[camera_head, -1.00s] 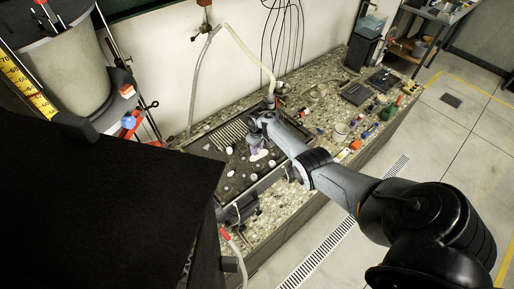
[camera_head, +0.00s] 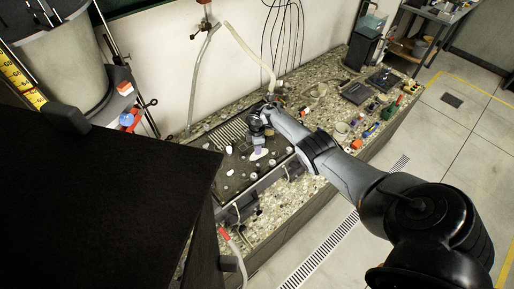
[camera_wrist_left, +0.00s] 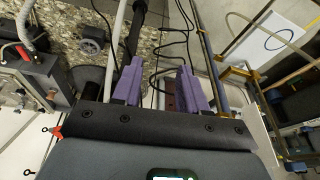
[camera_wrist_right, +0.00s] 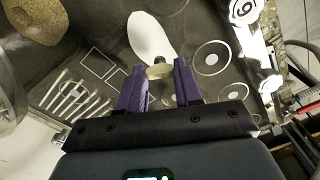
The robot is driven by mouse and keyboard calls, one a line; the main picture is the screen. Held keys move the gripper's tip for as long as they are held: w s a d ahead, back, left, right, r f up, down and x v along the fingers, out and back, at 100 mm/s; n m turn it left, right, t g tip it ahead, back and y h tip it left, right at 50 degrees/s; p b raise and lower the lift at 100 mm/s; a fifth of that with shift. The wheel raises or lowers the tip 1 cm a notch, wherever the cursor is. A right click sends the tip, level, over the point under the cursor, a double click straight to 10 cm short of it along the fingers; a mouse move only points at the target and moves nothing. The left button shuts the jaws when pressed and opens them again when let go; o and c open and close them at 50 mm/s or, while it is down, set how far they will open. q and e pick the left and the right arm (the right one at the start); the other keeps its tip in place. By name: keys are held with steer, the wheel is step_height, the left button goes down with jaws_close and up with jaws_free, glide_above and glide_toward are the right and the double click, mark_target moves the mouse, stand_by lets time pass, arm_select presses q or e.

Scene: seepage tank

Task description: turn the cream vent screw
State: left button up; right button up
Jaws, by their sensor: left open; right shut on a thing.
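The cream vent screw (camera_wrist_right: 159,71) shows in the right wrist view as a small pale round head between the two purple fingers of my right gripper (camera_wrist_right: 159,76). The gripper is shut on it. In the head view my right gripper (camera_head: 258,148) reaches down over the dark tank panel (camera_head: 232,168), and the screw itself is too small and hidden to make out. My left gripper (camera_wrist_left: 160,72) shows in the left wrist view with its purple fingers wide apart and nothing between them. It is not visible in the head view.
A white oval piece (camera_wrist_right: 152,40) lies just beyond the right fingertips. White round knobs (camera_wrist_right: 244,12) stand to the right of them. A pale hose (camera_head: 247,55) arches behind the panel. Small coloured parts and a cup (camera_head: 342,129) crowd the speckled bench at right.

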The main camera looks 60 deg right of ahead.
steer(key=shift+n, duration=1)
steer(key=shift+b, duration=0.3)
steer(key=o, duration=1)
steer(key=shift+o, duration=0.2)
step_height(320, 180, up, 11)
steer(key=p, duration=0.3)
steer(key=shift+p, duration=0.4)
steer(key=shift+f, duration=0.2)
